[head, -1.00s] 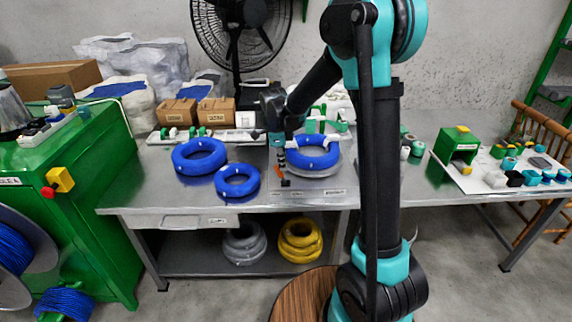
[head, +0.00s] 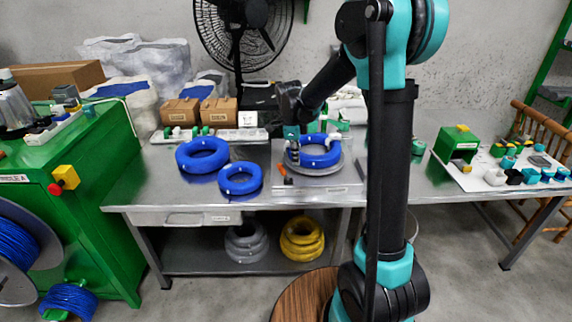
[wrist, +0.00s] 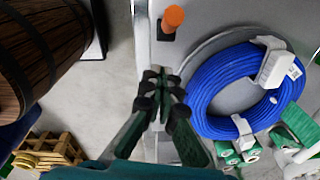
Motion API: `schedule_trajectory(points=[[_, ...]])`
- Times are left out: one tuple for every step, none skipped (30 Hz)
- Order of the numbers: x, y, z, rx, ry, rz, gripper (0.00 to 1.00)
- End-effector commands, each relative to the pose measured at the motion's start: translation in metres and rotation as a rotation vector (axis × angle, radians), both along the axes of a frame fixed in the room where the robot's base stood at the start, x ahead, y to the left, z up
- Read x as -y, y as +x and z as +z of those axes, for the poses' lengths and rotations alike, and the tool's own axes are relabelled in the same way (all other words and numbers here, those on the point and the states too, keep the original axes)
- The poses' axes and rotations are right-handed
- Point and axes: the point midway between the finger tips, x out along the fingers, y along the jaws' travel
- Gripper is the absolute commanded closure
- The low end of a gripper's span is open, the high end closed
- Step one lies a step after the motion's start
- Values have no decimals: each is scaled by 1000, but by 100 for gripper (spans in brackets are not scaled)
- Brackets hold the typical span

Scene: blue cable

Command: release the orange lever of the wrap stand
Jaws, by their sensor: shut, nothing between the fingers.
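The wrap stand (head: 325,188) stands on the steel table, with a blue cable coil (head: 318,157) lying on its round plate. In the wrist view the coil (wrist: 205,95) is held by white clips. The orange lever (wrist: 173,18) shows in the wrist view as an upright orange knob on a dark base. In the head view a bit of the orange lever (head: 284,172) shows below my gripper (head: 291,158). My gripper (wrist: 161,74) is shut and empty, its fingertips apart from the lever and left of the coil.
Two loose blue coils, the larger (head: 202,143) and the smaller (head: 240,167), lie left of the stand. Cardboard boxes (head: 180,112) stand behind them. A green block holder (head: 455,145) is at the right.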

Motion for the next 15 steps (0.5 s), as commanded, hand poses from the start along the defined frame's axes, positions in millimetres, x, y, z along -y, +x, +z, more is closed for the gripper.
schedule_trajectory(points=[[-6, -2, 13, 0, 1, 5, 100], [-8, -2, 20, 0, 1, 6, 100], [-9, -3, 29, 0, 1, 6, 100], [-10, -3, 35, 0, 1, 6, 100], [-12, -3, 42, 0, 1, 5, 100], [-13, -4, 49, 0, 1, 5, 100], [-14, -4, 55, -1, 0, 5, 100], [-15, -4, 60, -1, 0, 5, 100], [-16, -4, 67, -1, 0, 5, 100], [-17, -4, 71, -1, 0, 5, 100], [-18, -5, 75, 0, 0, 4, 100], [-19, -5, 79, 0, 0, 4, 100], [-19, -5, 82, 0, 0, 4, 100], [-20, -5, 85, 0, 0, 4, 100], [-20, -5, 87, 0, 0, 4, 100]])
